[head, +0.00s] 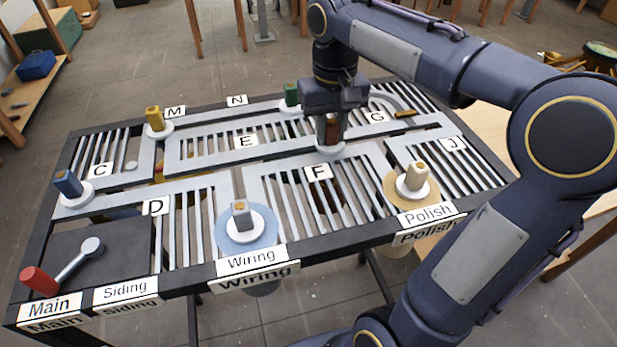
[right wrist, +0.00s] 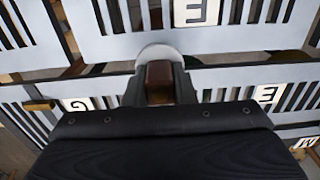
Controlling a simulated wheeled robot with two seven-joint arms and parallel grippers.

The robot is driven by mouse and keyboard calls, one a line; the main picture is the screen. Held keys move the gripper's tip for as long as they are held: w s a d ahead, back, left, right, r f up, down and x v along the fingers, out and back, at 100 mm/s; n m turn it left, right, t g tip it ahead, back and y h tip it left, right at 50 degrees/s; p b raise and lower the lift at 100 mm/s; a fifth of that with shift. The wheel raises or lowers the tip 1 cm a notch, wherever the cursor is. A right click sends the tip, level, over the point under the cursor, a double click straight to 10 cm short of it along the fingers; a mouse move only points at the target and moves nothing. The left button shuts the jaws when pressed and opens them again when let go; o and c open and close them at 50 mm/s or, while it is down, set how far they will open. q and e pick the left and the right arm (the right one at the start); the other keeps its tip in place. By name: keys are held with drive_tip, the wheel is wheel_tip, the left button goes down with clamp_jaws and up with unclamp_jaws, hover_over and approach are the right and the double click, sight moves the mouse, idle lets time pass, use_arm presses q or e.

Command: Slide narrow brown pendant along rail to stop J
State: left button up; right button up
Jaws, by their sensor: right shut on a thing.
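The narrow brown pendant (head: 333,127) stands on its pale round base on the rail between labels E and F. It also shows in the right wrist view (right wrist: 159,82), upright between the fingers. My right gripper (head: 331,137) points down and is shut on the brown pendant; its fingers hide part of the block. Stop J's label (head: 453,144) lies at the right end of the board, to the right of the gripper, above the Polish label. My left gripper is not in view.
A beige pendant (head: 416,177) stands at Polish and a grey-topped one (head: 241,214) at Wiring. Green (head: 291,95), yellow (head: 155,119) and blue (head: 68,184) pendants stand along the rails. The rail around F looks clear.

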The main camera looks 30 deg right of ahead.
drive_tip(key=shift+s+d+p, duration=0.6)
drive_tip(key=shift+s+d, duration=0.1)
drive_tip(key=shift+d, duration=2.2)
drive_tip(key=shift+s+d+p, duration=0.6)
drive_tip(key=shift+s+d, duration=0.1)
drive_tip(key=shift+d, duration=2.25)
drive_tip(key=shift+s+d+p, duration=0.6)
drive_tip(key=shift+s+d, duration=0.1)
drive_tip(key=shift+d, duration=2.2)
drive_tip(key=shift+s+d+p, duration=0.25)
drive_tip(key=shift+d+p, duration=0.1)
drive_tip(key=shift+d, duration=0.6)
drive_tip(key=shift+s+d+p, duration=0.25)
drive_tip(key=shift+d+p, duration=0.05)
drive_tip(key=shift+d, duration=0.7)
drive_tip(key=shift+s+d+p, duration=0.25)
drive_tip(key=shift+d+p, duration=0.1)
drive_tip(key=shift+d, duration=0.6)
drive_tip(key=o, duration=1)
